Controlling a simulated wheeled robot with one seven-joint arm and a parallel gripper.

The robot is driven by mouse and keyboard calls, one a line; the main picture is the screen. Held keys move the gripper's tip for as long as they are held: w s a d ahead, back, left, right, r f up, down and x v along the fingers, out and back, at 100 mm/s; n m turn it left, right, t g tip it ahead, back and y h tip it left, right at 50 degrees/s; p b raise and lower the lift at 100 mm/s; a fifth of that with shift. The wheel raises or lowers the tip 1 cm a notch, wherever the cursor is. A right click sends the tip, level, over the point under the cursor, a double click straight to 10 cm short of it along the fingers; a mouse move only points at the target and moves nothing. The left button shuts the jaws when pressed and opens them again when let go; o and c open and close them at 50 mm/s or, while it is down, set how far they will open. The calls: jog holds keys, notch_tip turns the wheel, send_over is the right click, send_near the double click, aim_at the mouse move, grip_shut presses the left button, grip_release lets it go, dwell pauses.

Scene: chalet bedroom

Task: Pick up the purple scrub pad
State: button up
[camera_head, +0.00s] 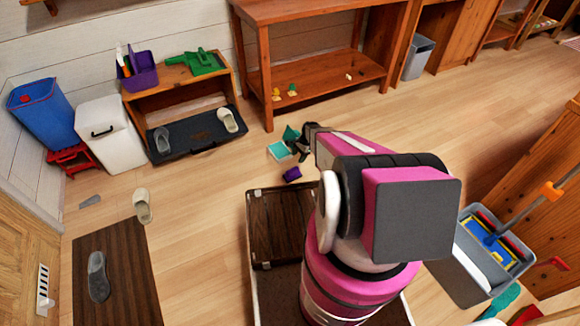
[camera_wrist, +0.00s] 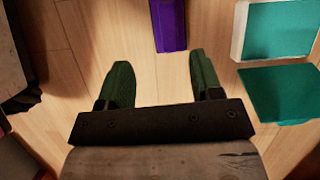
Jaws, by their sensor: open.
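The purple scrub pad (camera_head: 292,174) lies on the wooden floor in front of my gripper (camera_head: 306,142), near an open dark-lined box. In the wrist view the purple pad (camera_wrist: 170,22) shows at the top edge, partly cut off. It lies beyond my two green-padded fingers (camera_wrist: 159,64), roughly in line with the gap between them. My gripper is open, with only bare floor visible between the fingers. No contact with the pad is visible.
A teal, white-sided block (camera_wrist: 280,30) and a flat teal piece (camera_wrist: 282,92) lie right of the pad in the wrist view. In the head view, the open box (camera_head: 283,228) stands close by.

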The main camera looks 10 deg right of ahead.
aim_at(293, 169)
jog(key=shift+w+f, duration=0.6)
jog(key=shift+f, duration=0.35)
jog(key=x, duration=0.5)
jog(key=shift+x, duration=2.65)
jog(key=shift+w+d, duration=0.1)
jog(key=shift+d, duration=0.05)
jog(key=shift+c, duration=0.3)
jog(key=c, duration=1)
